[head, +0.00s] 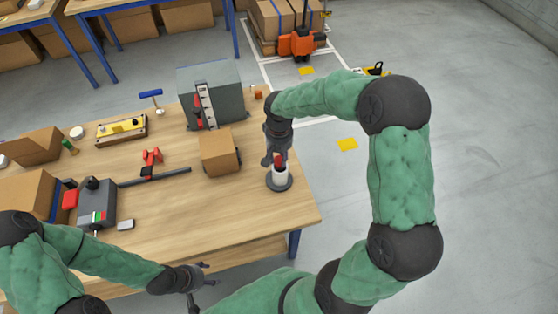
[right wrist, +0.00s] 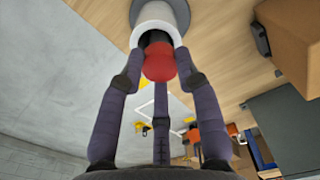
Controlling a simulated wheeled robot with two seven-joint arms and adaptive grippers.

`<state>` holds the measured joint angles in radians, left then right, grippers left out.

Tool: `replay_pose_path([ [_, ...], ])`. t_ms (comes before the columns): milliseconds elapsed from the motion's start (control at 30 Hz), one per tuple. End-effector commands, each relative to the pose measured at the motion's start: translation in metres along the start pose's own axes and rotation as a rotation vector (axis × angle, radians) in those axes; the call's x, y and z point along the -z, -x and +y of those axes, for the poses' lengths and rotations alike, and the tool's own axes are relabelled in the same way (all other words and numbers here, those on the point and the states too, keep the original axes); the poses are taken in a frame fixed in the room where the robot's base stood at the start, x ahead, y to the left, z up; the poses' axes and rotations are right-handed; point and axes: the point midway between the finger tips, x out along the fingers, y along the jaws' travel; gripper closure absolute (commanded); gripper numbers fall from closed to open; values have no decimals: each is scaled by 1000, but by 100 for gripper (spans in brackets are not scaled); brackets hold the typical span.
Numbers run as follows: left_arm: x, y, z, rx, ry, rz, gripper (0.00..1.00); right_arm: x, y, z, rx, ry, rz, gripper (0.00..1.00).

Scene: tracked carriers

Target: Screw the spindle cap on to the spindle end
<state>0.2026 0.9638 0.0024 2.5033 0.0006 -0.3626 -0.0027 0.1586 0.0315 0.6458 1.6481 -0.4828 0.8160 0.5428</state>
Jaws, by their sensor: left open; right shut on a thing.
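The red spindle cap (right wrist: 159,64) is between the fingers of my right gripper (right wrist: 160,58), which is shut on it. In the right wrist view a dark part (right wrist: 154,38) shows between the cap and the white spindle body (right wrist: 141,21); I cannot tell whether the cap is threaded on. In the head view the white spindle (head: 280,174) stands upright on a round grey base (head: 280,186) near the table's right edge, with my right gripper (head: 275,159) directly above it. My left gripper (head: 209,274) is open and empty at the table's front edge.
A cardboard box (head: 220,152) stands just left of the spindle, with a grey cabinet (head: 210,92) behind. A dark bar with a red clamp (head: 152,162) and a grey device (head: 96,205) lie further left. The table's front right (head: 230,220) is clear.

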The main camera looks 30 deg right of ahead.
Motion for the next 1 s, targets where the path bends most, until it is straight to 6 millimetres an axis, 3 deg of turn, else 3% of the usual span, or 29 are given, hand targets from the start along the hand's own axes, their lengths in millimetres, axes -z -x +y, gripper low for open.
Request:
replay_pose_path([
  [167,0,-6,-2,0,0,0,39,1,-1,0,1,-93,3,94],
  [700,1,-32,-11,0,0,0,39,1,-1,0,2,-730,2,94],
  [1000,1,-34,-12,0,0,0,39,1,1,0,2,-852,2,94],
])
